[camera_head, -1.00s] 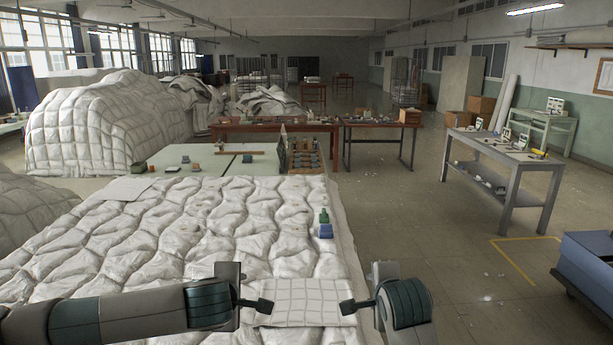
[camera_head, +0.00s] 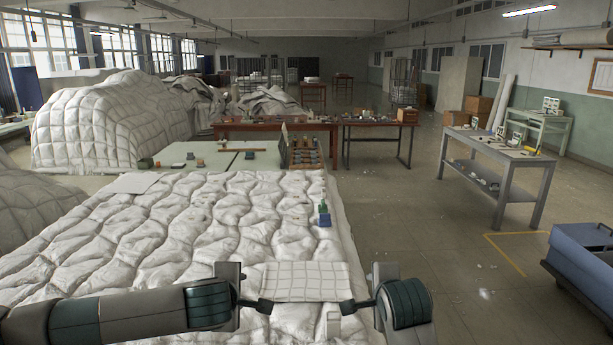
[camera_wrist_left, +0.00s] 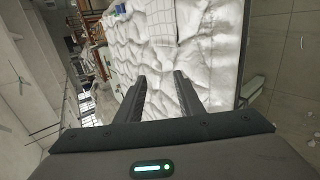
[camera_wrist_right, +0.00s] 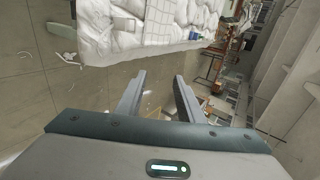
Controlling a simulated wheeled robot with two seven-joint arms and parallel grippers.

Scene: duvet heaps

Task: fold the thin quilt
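The thin quilt (camera_head: 305,281) is a small pale cloth with a check pattern. It lies flat on the near end of a large bed of puffy white quilting (camera_head: 150,235). My left gripper (camera_head: 264,306) is at its near left corner and my right gripper (camera_head: 348,307) at its near right corner. In the left wrist view the fingers (camera_wrist_left: 163,85) stand apart with nothing between them, and the checked cloth (camera_wrist_left: 162,22) lies beyond. In the right wrist view the fingers (camera_wrist_right: 158,88) are also apart and empty, with the checked cloth (camera_wrist_right: 159,24) beyond.
A small green and blue item (camera_head: 324,218) stands at the bed's right edge. A pale block (camera_head: 333,325) sits near the front edge. A flat pale sheet (camera_head: 133,183) lies at the far left. Open floor (camera_head: 420,240) runs along the right, with a blue cart (camera_head: 580,262) beyond.

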